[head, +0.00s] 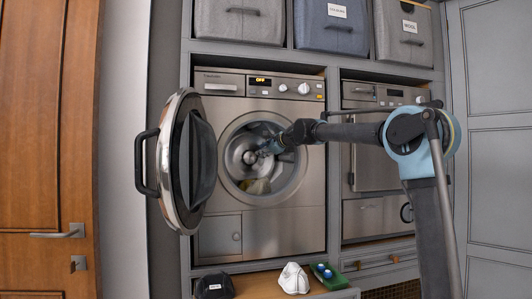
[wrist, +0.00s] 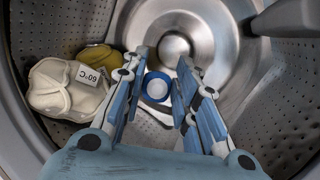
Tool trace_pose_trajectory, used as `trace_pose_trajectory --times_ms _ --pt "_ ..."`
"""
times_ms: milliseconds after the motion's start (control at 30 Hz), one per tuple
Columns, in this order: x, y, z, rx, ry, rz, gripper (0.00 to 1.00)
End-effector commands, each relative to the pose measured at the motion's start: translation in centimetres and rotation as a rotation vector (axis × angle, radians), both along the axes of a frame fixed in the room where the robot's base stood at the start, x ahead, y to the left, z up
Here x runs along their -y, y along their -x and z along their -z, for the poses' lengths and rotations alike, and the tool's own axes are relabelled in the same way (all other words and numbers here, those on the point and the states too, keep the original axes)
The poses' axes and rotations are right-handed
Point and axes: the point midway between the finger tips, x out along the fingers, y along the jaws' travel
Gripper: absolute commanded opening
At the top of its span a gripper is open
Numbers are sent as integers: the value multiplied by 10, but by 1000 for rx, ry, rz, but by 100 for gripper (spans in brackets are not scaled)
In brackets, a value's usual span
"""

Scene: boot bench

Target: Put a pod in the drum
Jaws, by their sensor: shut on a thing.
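The steel drum (head: 240,157) belongs to the left machine, whose round door (head: 183,160) stands open to the left. My gripper (head: 266,150) reaches through the opening into the drum. In the wrist view, my gripper (wrist: 158,78) is shut on a blue and white pod (wrist: 156,88), held between its fingertips inside the drum. The drum's perforated wall (wrist: 270,90) surrounds it. A cream cloth item (wrist: 65,90) with a "60°C" tag and a mustard one (wrist: 100,58) lie in the drum left of the fingers. A green tray (head: 333,280) with blue pods (head: 325,271) sits on the bench.
A black cap-like item (head: 214,286) and a white one (head: 293,278) lie on the wooden bench (head: 262,286) below the machine. The display (head: 260,81) reads OFF. A second machine (head: 370,170) stands right. Fabric bins (head: 331,25) sit above. The opening's rim surrounds my arm.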

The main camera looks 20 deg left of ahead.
Motion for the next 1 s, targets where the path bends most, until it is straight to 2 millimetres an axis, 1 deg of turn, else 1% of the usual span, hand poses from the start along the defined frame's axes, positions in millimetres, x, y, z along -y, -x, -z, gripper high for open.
trace_pose_trajectory --times_ms 167,467,500,600,1000 --pt "-4 -7 3 0 0 0 12" --pt "-4 -8 3 0 0 0 12" --pt "-4 -8 3 0 0 0 30" --pt "-4 -8 3 0 1 1 51" --pt "-2 -6 3 0 0 1 51"
